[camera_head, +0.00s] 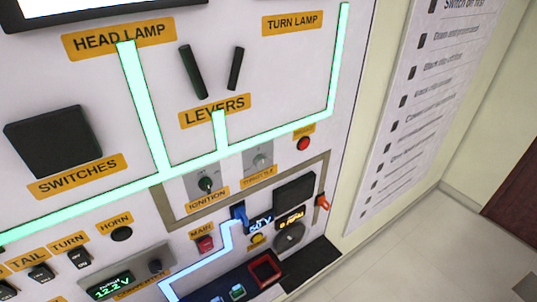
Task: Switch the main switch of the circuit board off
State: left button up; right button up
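The circuit board (105,75) is a white panel filling the left and middle of the head view. The main switch (205,244) is a small red switch under the orange MAIN label (202,230), low on the panel. I cannot tell its position at this size. Neither of my grippers shows in the view.
Near the main switch are a blue connector (239,213), an ignition knob (206,184), a horn button (121,234) and a red button (304,143). Two dark levers (193,72) stick out above. A checklist board (425,100) hangs at right. Pale floor (440,245) is clear at lower right.

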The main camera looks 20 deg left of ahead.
aim_at(206, 246)
jog(key=u, duration=0.7)
jog(key=k, duration=1.25)
jog(key=z, duration=0.15)
jog(key=i, duration=0.5)
jog(key=z, duration=0.05)
